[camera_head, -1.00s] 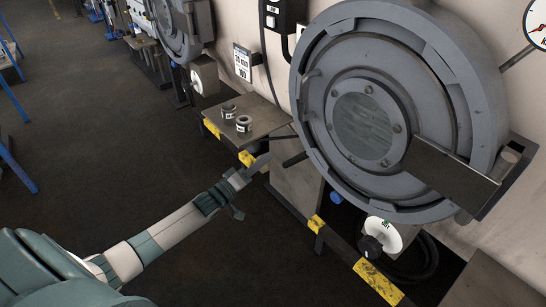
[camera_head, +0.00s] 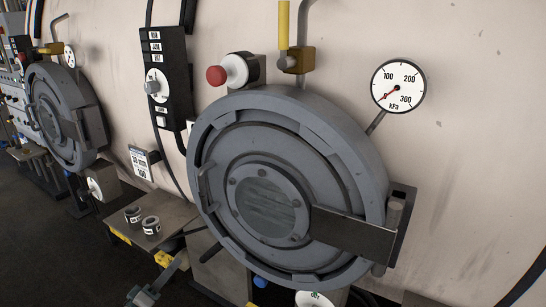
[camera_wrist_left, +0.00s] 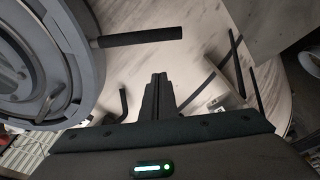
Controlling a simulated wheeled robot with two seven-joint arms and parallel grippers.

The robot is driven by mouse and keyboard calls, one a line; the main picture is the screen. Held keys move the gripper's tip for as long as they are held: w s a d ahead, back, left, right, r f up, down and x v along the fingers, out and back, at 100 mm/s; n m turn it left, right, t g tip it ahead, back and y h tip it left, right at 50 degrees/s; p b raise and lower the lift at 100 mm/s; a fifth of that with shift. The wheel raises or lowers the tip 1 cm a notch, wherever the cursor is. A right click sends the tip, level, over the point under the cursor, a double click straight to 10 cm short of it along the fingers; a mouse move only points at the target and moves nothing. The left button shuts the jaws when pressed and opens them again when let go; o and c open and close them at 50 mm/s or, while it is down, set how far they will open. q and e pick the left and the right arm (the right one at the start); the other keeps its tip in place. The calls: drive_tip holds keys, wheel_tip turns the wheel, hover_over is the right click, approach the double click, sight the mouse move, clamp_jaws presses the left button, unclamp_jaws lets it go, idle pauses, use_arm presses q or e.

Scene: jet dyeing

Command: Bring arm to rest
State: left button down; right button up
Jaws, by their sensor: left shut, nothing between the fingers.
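My left gripper (camera_head: 174,268) shows at the bottom of the head view, below and left of the big round grey machine door (camera_head: 225,150). In the left wrist view its dark fingers (camera_wrist_left: 159,80) are together with nothing between them. The door's edge shows at the left of that view, with a black bar handle (camera_wrist_left: 140,37) standing out from it, apart from the fingers. In the head view the door lies against its round frame, with a flat latch bar (camera_head: 350,234) across its right side. My right gripper is out of view.
A small shelf (camera_head: 172,216) with two small labelled rings (camera_head: 151,225) sits left of the door, close to my left gripper. A pressure gauge (camera_head: 398,86), a red knob (camera_head: 216,75) and a black control box (camera_head: 167,75) are on the wall side. A second machine (camera_head: 62,115) stands further left.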

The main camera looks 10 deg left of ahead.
use_arm(q)
drive_tip(key=s+f+m+g+y, duration=0.1)
drive_tip(key=s+f+g+y, duration=0.15)
drive_tip(key=s+f, duration=0.7)
drive_tip(key=s+f+m+g+y, duration=0.1)
drive_tip(key=s+f+m+g, duration=0.15)
drive_tip(key=f, duration=1.35)
drive_tip(key=s+f+g+y, duration=0.1)
drive_tip(key=s+f+g, duration=0.35)
drive_tip(key=f, duration=0.75)
drive_tip(key=s+d+f+m+g, duration=0.2)
drive_tip(key=s+d+f, duration=0.2)
drive_tip(key=s, duration=0.9)
drive_tip(key=s+d+f+m+g, duration=0.2)
drive_tip(key=s+d+f, duration=0.3)
drive_tip(key=s+f, duration=0.4)
drive_tip(key=s+d+f+m+g, duration=0.3)
drive_tip(key=s+f, duration=0.3)
drive_tip(key=s, duration=1.3)
drive_tip(key=shift+d+f+g, duration=0.35)
drive_tip(key=shift+d+f, duration=0.05)
drive_tip(key=shift+d, duration=0.45)
